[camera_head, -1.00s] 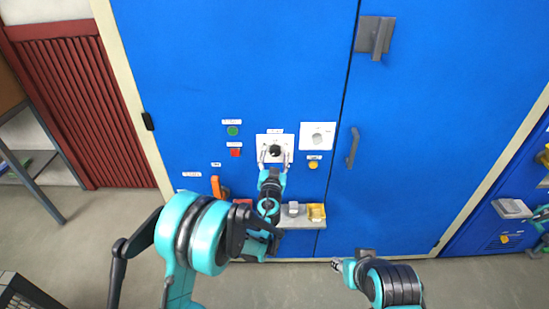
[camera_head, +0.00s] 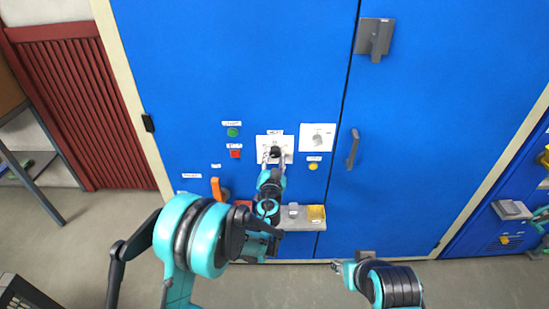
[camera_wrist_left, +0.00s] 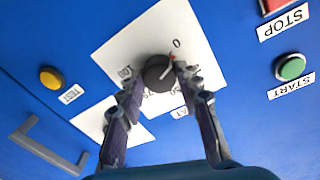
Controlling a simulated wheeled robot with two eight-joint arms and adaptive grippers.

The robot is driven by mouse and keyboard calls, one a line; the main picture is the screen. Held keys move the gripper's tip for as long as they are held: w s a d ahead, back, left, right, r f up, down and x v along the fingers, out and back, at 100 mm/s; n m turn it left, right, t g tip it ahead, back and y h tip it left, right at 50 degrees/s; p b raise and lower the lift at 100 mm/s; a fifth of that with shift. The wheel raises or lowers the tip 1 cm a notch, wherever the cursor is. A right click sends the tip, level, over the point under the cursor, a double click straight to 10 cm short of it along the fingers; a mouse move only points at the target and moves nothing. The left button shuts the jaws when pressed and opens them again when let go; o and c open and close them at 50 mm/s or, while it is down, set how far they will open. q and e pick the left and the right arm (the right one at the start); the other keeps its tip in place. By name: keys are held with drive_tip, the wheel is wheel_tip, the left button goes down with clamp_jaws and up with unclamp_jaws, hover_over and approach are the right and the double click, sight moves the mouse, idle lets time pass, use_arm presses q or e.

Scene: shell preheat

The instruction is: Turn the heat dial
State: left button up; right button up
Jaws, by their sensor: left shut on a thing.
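The black heat dial (camera_head: 275,151) sits on a white plate (camera_head: 287,142) on the blue cabinet door. In the left wrist view the dial (camera_wrist_left: 158,73) has a pale line with a red mark near it, toward the "0" side of the scale; "100" is at the left. My left gripper (camera_head: 274,158) is shut on the dial, a finger on each side of it, as the left wrist view also shows (camera_wrist_left: 159,77). My right gripper (camera_head: 338,265) hangs low, away from the cabinet's controls; its fingers are too small to read.
A green button (camera_head: 233,132) and a red button (camera_head: 235,154) are left of the dial. A second white plate (camera_head: 318,130) and a yellow button (camera_head: 313,166) are to the right. An orange handle (camera_head: 216,187) and a small shelf (camera_head: 302,223) are below.

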use_arm(q)
drive_tip(key=m, duration=0.8)
drive_tip(key=shift+m+y, duration=0.3)
drive_tip(key=shift+m, duration=0.1)
drive_tip(key=m, duration=0.4)
drive_tip(key=shift+d+r+g, duration=0.1)
drive_tip(key=shift+g, duration=0.2)
drive_tip(key=m, duration=0.3)
drive_tip(key=shift+m+y, duration=0.3)
drive_tip(key=m, duration=0.3)
drive_tip(key=shift+y, duration=0.3)
drive_tip(key=m, duration=0.4)
drive_tip(key=shift+d+m, duration=0.1)
drive_tip(key=shift+m, duration=0.3)
drive_tip(key=m, duration=0.4)
drive_tip(key=shift+y, duration=0.3)
drive_tip(key=shift+m+t, duration=0.4)
drive_tip(key=shift+m, duration=1.7)
